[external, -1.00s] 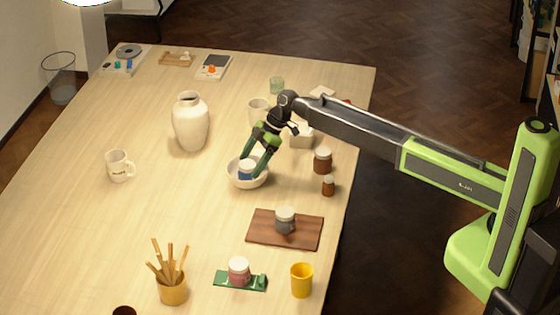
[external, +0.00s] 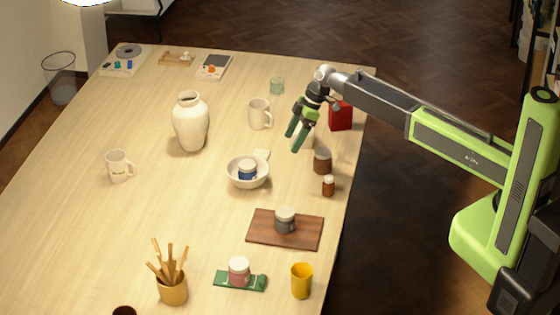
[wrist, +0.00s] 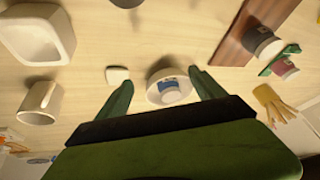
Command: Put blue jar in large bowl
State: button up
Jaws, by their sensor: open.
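The blue jar (external: 247,171), with a white lid, sits inside the large white bowl (external: 236,181) near the middle of the table. In the wrist view the jar (wrist: 169,87) shows within the bowl (wrist: 158,74), beyond my fingertips. My gripper (external: 294,142) is open and empty, raised above the table to the upper right of the bowl and apart from it. Its two green fingers also show in the wrist view (wrist: 160,82), spread with nothing held between them.
A brown jar (external: 322,161) and a small amber bottle (external: 328,186) stand right of the bowl. A grey jar (external: 285,222) sits on a wooden board (external: 262,235) in front. A mug (external: 259,114), a tall vase (external: 190,124) and a red box (external: 341,117) stand farther back.

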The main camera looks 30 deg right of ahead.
jog(key=s+d+f+m+h, duration=0.1)
jog(key=s+d+m+h, duration=0.1)
jog(key=s+d+m, duration=0.4)
jog(key=s+d+f+m+g+h, duration=0.1)
jog(key=s+d+m+h, duration=0.2)
jog(key=s+d+m, duration=0.4)
jog(key=s+d, duration=0.4)
jog(key=d, duration=0.4)
jog(key=s+d, duration=0.4)
jog(key=d, duration=0.4)
jog(key=shift+s+f+m, duration=0.2)
jog(key=shift+f+m, duration=0.05)
jog(key=shift+m, duration=0.05)
notch_tip(320, 180, down, 7)
jog(key=b, duration=0.6)
jog(key=shift+b, duration=0.4)
